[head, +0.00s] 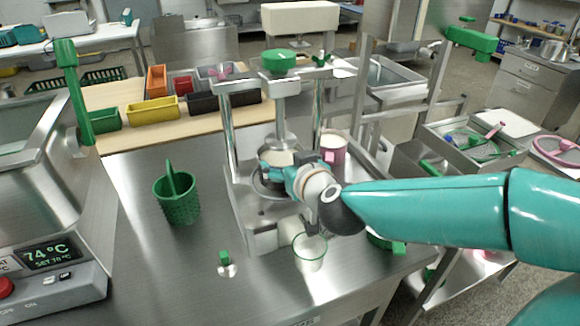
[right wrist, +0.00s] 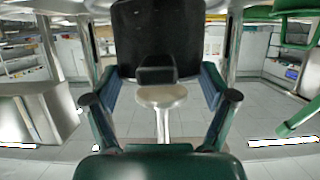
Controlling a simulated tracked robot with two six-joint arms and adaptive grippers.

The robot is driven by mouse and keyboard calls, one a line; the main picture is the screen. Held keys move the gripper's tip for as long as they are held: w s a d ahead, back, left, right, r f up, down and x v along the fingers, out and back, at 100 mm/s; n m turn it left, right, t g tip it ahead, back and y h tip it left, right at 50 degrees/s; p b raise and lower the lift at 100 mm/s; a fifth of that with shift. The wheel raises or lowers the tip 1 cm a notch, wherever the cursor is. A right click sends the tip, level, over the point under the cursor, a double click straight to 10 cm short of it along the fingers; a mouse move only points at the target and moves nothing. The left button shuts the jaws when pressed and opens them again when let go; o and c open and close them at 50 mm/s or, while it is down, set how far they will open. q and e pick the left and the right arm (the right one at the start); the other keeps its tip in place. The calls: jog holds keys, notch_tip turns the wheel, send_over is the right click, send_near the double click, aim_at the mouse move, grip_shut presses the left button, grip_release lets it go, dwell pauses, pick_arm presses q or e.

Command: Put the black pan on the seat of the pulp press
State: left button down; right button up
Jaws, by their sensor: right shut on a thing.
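The pulp press (head: 231,140) stands mid-table with bright columns, a green-topped screw and a round pressing plate. My right gripper (head: 282,172) reaches between the columns from the right and is shut on the black pan (head: 261,189). The pan shows dark in the right wrist view (right wrist: 158,38), with a black block-like part between the fingers (right wrist: 160,85). The pressing plate and its stem show close to it there. The pan is low inside the press, below the plate. The gripper hides much of the seat, so I cannot tell whether the pan touches it. My left gripper is out of view.
A clear glass beaker (head: 310,252) stands in front of the press. A green perforated basket (head: 177,200) stands left, and a small green-topped piece (head: 226,264) is near the front. A pink-and-white container (head: 334,148) is behind right. The left table is mostly free.

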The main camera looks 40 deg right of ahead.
jog(key=shift+f, duration=0.1)
jog(key=o, duration=1.4)
jog(key=shift+s+a+r, duration=0.1)
jog(key=shift+s+r, duration=0.1)
jog(key=shift+r, duration=0.15)
jog(key=shift+p+v, duration=1.15)
jog(key=shift+v, duration=4.65)
